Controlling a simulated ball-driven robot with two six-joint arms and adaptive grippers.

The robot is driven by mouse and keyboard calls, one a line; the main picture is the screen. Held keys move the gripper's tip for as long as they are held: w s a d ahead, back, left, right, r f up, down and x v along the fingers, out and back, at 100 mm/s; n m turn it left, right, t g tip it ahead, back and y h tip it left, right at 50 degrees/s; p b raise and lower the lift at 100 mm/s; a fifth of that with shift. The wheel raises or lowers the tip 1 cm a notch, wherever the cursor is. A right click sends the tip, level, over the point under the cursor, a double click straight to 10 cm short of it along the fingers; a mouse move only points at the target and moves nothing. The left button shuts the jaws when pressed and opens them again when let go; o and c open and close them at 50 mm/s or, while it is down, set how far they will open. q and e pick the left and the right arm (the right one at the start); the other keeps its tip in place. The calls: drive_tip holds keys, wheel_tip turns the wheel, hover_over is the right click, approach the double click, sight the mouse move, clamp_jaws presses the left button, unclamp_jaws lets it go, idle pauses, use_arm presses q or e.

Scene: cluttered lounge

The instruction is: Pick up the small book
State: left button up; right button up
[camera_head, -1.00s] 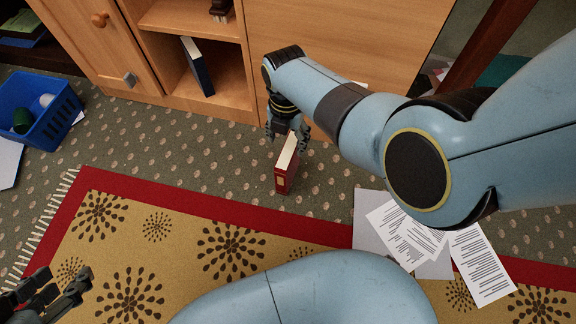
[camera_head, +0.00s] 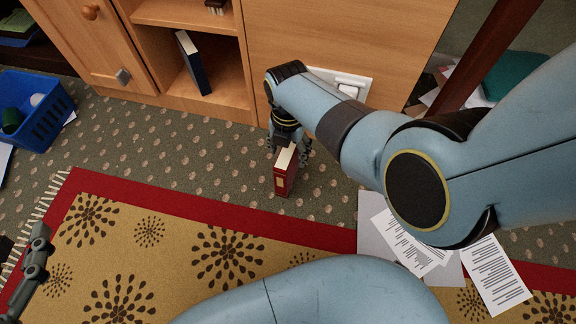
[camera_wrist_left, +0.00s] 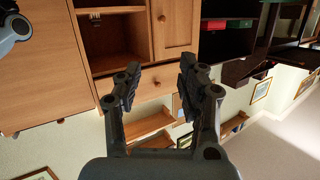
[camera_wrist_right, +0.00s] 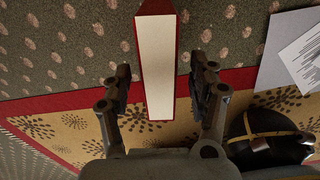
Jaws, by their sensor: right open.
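The small red book (camera_head: 286,172) stands upright on the green dotted carpet, just beyond the rug's red border. In the right wrist view its pale page edges and red cover (camera_wrist_right: 157,66) lie between the two fingers. My right gripper (camera_head: 291,148) is open around the top of the book, one finger on each side. In the right wrist view a gap shows between the book and each finger (camera_wrist_right: 160,88). My left gripper (camera_wrist_left: 158,88) is open and empty, facing the cabinets; only part of it shows at the left edge of the head view.
A wooden cabinet (camera_head: 190,103) stands behind, with a dark blue book (camera_head: 193,63) on its shelf. A blue basket (camera_head: 40,115) is at far left. Papers (camera_head: 490,275) lie on the right, over the patterned rug (camera_head: 165,255) and carpet. Carpet left of the red book is clear.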

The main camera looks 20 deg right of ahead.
drive_tip(key=shift+f+b, duration=0.55)
drive_tip(key=shift+f, duration=0.25)
use_arm(q)
drive_tip(key=w+d+r+m+t+h, duration=0.1)
drive_tip(key=w+r+t, duration=0.3)
drive_tip(key=r, duration=0.5)
drive_tip(key=shift+w, duration=0.3)
use_arm(e)
clamp_jaws()
